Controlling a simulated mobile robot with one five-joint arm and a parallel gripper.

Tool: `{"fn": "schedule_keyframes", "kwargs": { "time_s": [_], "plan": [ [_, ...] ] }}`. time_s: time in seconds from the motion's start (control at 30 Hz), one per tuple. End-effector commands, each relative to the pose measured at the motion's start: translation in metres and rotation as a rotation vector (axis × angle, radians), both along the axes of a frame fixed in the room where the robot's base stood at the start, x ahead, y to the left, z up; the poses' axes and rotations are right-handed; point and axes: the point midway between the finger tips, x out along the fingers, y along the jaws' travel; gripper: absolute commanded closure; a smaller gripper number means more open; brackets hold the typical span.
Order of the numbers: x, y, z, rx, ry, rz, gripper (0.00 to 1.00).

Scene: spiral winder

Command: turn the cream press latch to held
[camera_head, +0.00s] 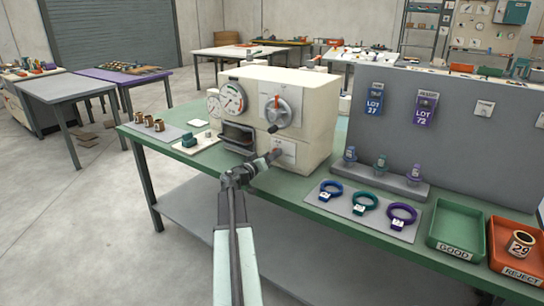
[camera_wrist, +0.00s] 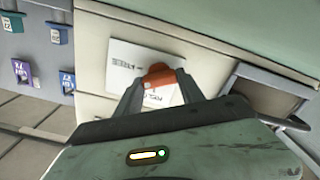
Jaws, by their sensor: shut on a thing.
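The cream press (camera_head: 305,92) stands on the green bench in the head view, with gauges and a grey dial on its front. Its latch is a small orange-red tab (camera_wrist: 158,73) on a white label plate (camera_wrist: 125,62) low on the front face. My gripper (camera_head: 276,152) reaches that plate in the head view. In the wrist view my gripper (camera_wrist: 155,88) has its two dark fingers on either side of the tab, shut on it. The label's lettering is partly hidden and too small to read surely, so I cannot tell the latch's position.
Colored rings lie on a grey mat (camera_head: 346,215) to the right. A green GOOD tray (camera_head: 457,205) and an orange REJECT tray (camera_head: 505,262) sit farther right. A grey panel (camera_head: 395,133) stands behind the rings. Small brown cylinders (camera_head: 148,121) stand left of the press.

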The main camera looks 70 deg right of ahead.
Motion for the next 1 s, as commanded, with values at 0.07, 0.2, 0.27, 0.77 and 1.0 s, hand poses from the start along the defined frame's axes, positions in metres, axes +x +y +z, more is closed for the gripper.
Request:
{"fn": "schedule_keyframes", "kwargs": {
  "time_s": [0.07, 0.2, 0.27, 0.77, 1.0],
  "plan": [
    [-0.0001, 0.0012, -0.0013, 0.02, 0.066, -0.001, 0.95],
    [0.0001, 0.001, -0.0017, 0.054, 0.196, -0.001, 0.95],
    [0.0004, 0.0009, -0.0018, 0.068, 0.25, -0.001, 0.95],
    [0.0009, 0.0006, -0.0035, 0.188, 0.7, -0.001, 0.95],
    [0.001, 0.0006, -0.0042, 0.233, 0.871, -0.001, 0.95]
  ]
}}
